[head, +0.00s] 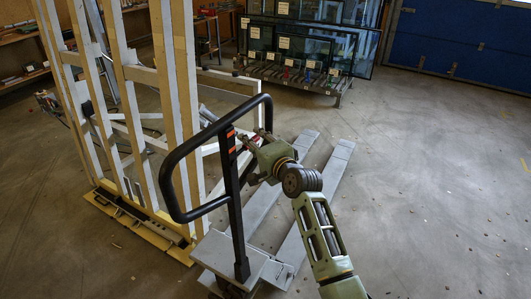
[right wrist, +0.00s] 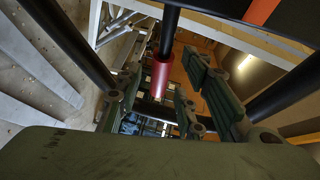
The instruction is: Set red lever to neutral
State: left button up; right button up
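The red lever (right wrist: 162,76) is a red cylinder on a dark rod in the right wrist view. It hangs between the fingers of my right gripper (right wrist: 156,98), with gaps on both sides. The fingers are spread and do not seem to touch it. In the head view my right gripper (head: 252,139) is at the black loop handle (head: 168,173) of a pallet jack, just right of its upright post (head: 233,200). The lever is mostly hidden there by the gripper and post. My left gripper is not in view.
The pallet jack's grey forks (head: 318,190) lie on the floor behind my right arm. A tall wood and metal frame rack (head: 180,100) stands close on the left. A rack of glass panes (head: 300,78) stands at the back. The floor (head: 440,180) on the right is clear.

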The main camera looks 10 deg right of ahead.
jog(key=v, duration=1)
jog(key=shift+s+f, duration=0.1)
jog(key=s+d+f+n+g+h+b, duration=0.1)
jog(key=s+f+g, duration=0.1)
jog(key=f, duration=1)
jog(key=s+d+f+n+g+h+b, duration=0.1)
jog(key=f+n, duration=0.1)
jog(key=f, duration=0.9)
jog(key=s+d+f+n+g+h, duration=0.1)
jog(key=s+f, duration=0.3)
jog(key=f, duration=0.3)
jog(key=s+d+f+n+g+b, duration=0.1)
jog(key=s+f+g, duration=0.1)
jog(key=s+f, duration=0.45)
jog(key=s+d+f+n+g+h, duration=0.1)
jog(key=s+f, duration=0.1)
jog(key=f, duration=0.7)
jog(key=s+d+f+n+g+b, duration=0.1)
jog(key=s+d+f+n+g, duration=0.1)
jog(key=s+f, duration=0.6)
jog(key=s+d+f+n+g+h, duration=0.1)
jog(key=s+d+f+n, duration=0.3)
jog(key=s, duration=1.6)
jog(key=s+d+f+n+g+h+b, duration=0.1)
jog(key=s+d+f+n+g, duration=0.2)
jog(key=s+f, duration=0.8)
jog(key=s, duration=0.3)
jog(key=shift+f+g+b, duration=0.35)
jog(key=shift+f+g, duration=0.05)
